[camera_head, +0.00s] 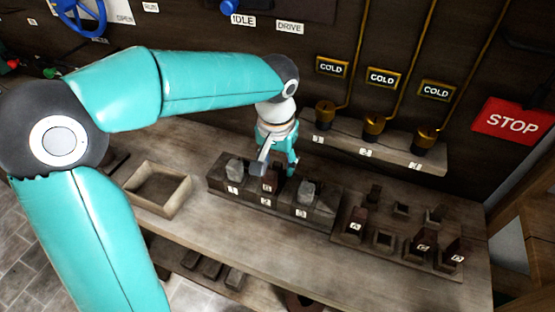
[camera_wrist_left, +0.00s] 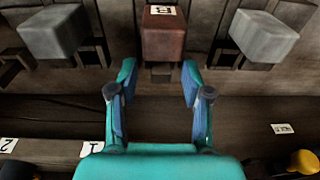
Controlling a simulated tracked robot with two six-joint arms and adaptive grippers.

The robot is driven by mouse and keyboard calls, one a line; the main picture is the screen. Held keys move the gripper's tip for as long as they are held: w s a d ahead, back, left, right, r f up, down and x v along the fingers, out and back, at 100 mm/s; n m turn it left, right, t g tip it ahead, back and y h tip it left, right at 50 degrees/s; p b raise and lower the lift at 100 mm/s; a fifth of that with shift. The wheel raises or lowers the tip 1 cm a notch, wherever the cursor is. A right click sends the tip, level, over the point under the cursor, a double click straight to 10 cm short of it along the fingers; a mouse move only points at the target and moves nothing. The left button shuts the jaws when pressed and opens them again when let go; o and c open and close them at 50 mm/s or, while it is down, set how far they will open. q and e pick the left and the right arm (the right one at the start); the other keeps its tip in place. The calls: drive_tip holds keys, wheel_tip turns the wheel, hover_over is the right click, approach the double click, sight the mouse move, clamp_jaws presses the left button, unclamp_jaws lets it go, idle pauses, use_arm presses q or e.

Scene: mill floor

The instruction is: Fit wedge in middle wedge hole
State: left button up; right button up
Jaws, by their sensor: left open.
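The brown wedge marked B (camera_head: 270,184) stands in the middle of the dark wedge block (camera_head: 227,186), above the label 2. It also shows in the left wrist view (camera_wrist_left: 163,36), upright between two grey wedges; how deep it sits I cannot tell. A grey wedge (camera_head: 235,169) stands over label 1 and another grey wedge (camera_head: 307,193) over label 3. My left gripper (camera_head: 277,164) is open and empty just behind the block. In the wrist view its fingertips (camera_wrist_left: 158,80) are spread, with wedge B in front of the gap, apart from them. My right gripper is not in view.
A board (camera_head: 350,239) to the right carries brown wedges marked A (camera_head: 355,226), C (camera_head: 423,246) and D, plus small sockets. An empty wooden tray (camera_head: 160,203) lies left. A shelf with valves (camera_head: 374,125) runs behind. The bench front (camera_head: 250,238) is clear.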

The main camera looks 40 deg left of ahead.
use_arm(q)
drive_tip(key=shift+r, duration=0.15)
wheel_tip(320, 180, up, 12)
drive_tip(key=s, duration=0.1)
drive_tip(key=shift+d+f, duration=0.25)
drive_tip(key=shift+d, duration=0.1)
drive_tip(key=shift+s, duration=0.25)
